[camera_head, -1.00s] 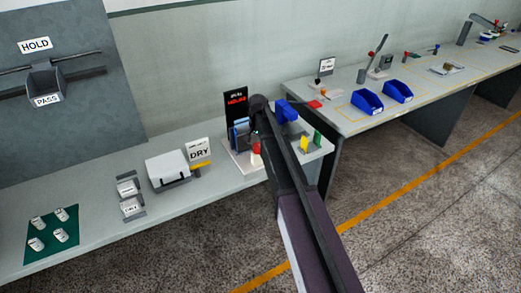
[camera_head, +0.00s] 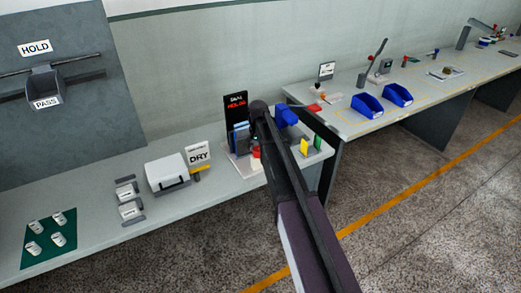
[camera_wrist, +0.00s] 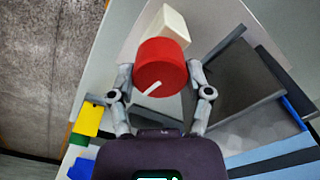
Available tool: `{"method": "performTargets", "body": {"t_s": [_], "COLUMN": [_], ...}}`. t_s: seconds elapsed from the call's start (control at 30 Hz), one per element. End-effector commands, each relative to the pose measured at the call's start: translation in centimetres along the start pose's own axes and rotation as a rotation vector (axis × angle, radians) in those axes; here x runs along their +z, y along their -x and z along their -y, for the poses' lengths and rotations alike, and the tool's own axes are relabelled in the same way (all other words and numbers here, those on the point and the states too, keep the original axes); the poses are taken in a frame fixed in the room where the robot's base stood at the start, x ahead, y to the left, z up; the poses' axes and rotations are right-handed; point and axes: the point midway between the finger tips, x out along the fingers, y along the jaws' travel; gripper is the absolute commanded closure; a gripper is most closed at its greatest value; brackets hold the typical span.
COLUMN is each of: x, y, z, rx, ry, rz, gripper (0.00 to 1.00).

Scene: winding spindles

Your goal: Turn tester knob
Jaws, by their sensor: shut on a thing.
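The red tester knob (camera_wrist: 160,62) sits between my two fingers in the wrist view. A white pointer line on its face slants down to the left. My gripper (camera_wrist: 161,80) is shut on the knob, one finger at each side. A pale block (camera_wrist: 172,24) stands just beyond the knob. In the head view a little of the red knob (camera_head: 256,153) shows beside my arm, which hides my fingers. The tester's black display (camera_head: 236,106) with red lettering stands behind it; the lettering is too small to read surely.
The DRY sign (camera_head: 199,154) and a white box (camera_head: 167,172) stand left on the bench.

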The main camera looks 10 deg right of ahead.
Motion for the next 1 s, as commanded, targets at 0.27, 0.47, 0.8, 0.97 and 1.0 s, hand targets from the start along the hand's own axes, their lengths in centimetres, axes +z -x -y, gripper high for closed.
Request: {"method": "performTargets", "body": {"t_s": [0.27, 0.47, 0.8, 0.97, 1.0], "x": [0.03, 0.04, 0.04, 0.02, 0.02], "y": [-0.03, -0.03, -0.03, -0.03, -0.03], "z": [0.22, 0.24, 0.24, 0.17, 0.15], "rx": [-0.004, -0.005, -0.005, -0.003, -0.003], "ry": [0.08, 0.129, 0.128, 0.127, 0.127], "rz": [0.001, 0.002, 0.002, 0.002, 0.002], "gripper": [0.83, 0.83, 0.01, 0.01, 0.01]}}
